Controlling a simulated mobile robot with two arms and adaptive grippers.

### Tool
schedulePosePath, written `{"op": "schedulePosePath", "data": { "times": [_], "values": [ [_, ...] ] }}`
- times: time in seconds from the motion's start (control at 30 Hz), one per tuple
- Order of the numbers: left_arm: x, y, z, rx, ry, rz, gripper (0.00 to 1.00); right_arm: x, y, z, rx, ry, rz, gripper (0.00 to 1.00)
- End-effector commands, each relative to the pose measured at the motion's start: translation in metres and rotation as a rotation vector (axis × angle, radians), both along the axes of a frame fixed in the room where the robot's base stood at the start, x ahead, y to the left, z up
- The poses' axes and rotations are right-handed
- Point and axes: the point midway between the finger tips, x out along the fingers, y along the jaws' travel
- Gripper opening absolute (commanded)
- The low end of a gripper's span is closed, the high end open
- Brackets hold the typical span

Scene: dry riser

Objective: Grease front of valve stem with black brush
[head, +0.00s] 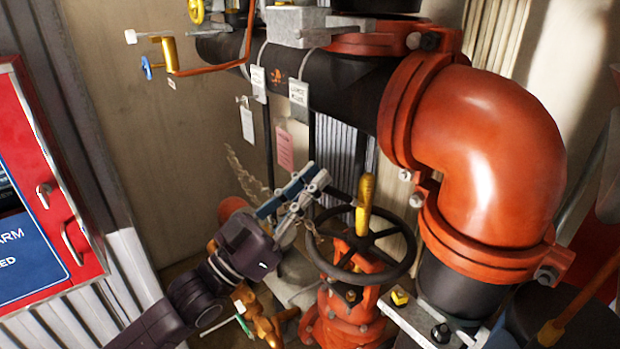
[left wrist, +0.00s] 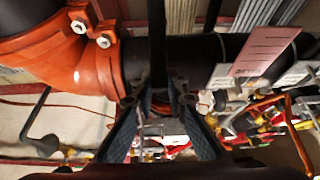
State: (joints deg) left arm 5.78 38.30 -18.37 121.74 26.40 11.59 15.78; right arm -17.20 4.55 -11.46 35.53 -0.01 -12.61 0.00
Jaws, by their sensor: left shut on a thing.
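The valve has a black handwheel (head: 402,262) on an orange-red body (head: 345,318). Its yellow stem (head: 366,195) stands upright through the wheel's middle. My left gripper (head: 318,178) is shut on the black brush (head: 338,194), just left of the stem and above the wheel's left rim. The brush points right toward the stem; I cannot tell whether its tip touches it. In the left wrist view, the brush's dark shaft (left wrist: 157,45) stands up between the two fingers; its tip is not clear there. The right gripper is not in view.
A large orange-red pipe elbow (head: 490,150) stands close to the right of the valve. A black pipe (head: 350,85) with hanging tags runs above. A red alarm cabinet (head: 50,190) is at the left. Chain and brass fittings (head: 262,320) lie near the wheel.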

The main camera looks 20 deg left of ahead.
Motion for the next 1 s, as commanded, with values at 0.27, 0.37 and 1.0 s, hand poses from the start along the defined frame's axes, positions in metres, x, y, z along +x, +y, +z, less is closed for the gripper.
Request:
{"op": "schedulePosePath", "data": {
  "times": [0.27, 0.37, 1.0],
  "values": [
    [0.0, 0.0, -0.006, 0.0, 0.0, 0.0, 0.0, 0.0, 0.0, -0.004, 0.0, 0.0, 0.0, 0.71],
    [0.0, 0.0, -0.006, 0.0, 0.0, 0.0, 0.0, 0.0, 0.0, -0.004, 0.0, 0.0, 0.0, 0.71],
    [0.001, -0.001, -0.033, 0.0, 0.0, 0.0, 0.0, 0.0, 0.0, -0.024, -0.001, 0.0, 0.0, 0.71]
  ]
}}
